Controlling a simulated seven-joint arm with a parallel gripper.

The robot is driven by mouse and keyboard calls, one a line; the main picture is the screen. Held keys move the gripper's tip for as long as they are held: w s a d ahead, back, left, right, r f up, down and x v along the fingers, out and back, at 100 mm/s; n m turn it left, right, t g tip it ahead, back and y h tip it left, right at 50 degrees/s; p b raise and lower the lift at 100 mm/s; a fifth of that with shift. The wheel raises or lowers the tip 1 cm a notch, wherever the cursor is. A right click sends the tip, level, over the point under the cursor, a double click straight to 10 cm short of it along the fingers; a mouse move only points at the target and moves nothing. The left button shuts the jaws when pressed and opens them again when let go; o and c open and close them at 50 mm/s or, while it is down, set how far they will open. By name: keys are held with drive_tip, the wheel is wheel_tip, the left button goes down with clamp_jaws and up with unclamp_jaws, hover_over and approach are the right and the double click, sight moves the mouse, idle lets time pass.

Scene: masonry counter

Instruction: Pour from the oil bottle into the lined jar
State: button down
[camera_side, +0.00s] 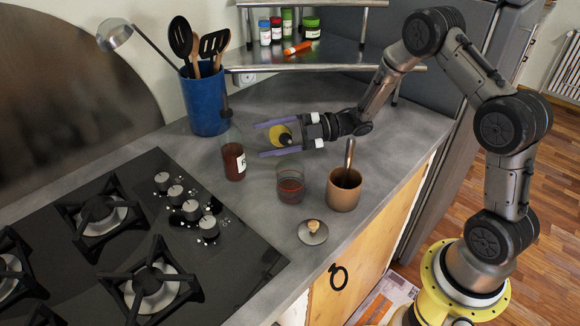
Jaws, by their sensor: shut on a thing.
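My gripper (263,139) reaches in from the right, above the counter. Its two purple fingers are shut on a yellow thing with a dark end, which looks like the oil bottle (277,132) seen nearly end-on. Its exact tilt is hard to tell, and no stream shows. The clear glass jar (290,186), which looks like the lined jar, stands upright below and in front of my gripper. It holds dark red liquid in its lower part. Any line on it is too small to make out. The held thing is apart from the jar.
A labelled bottle of dark red liquid (234,160) stands upright left of the jar. A brown cup (344,190) with a metal handle sticking out is at its right. A small lid (313,232) lies in front. The stove (240,262) and blue utensil pot (206,102) are left.

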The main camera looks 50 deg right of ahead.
drive_tip(key=shift+w+d+f+n, duration=0.1)
drive_tip(key=shift+w+f+n, duration=0.1)
drive_tip(key=shift+n, duration=0.1)
idle(0.7)
drive_tip(key=shift+w+d+n, duration=0.15)
drive_tip(key=shift+w+n, duration=0.05)
drive_tip(key=shift+n, duration=0.6)
idle(1.6)
drive_tip(key=shift+w+r+n, duration=0.1)
drive_tip(key=shift+r+n, duration=0.7)
drive_tip(key=shift+n, duration=0.1)
idle(1.6)
drive_tip(key=shift+d+n, duration=0.1)
drive_tip(key=shift+n, duration=0.4)
idle(1.6)
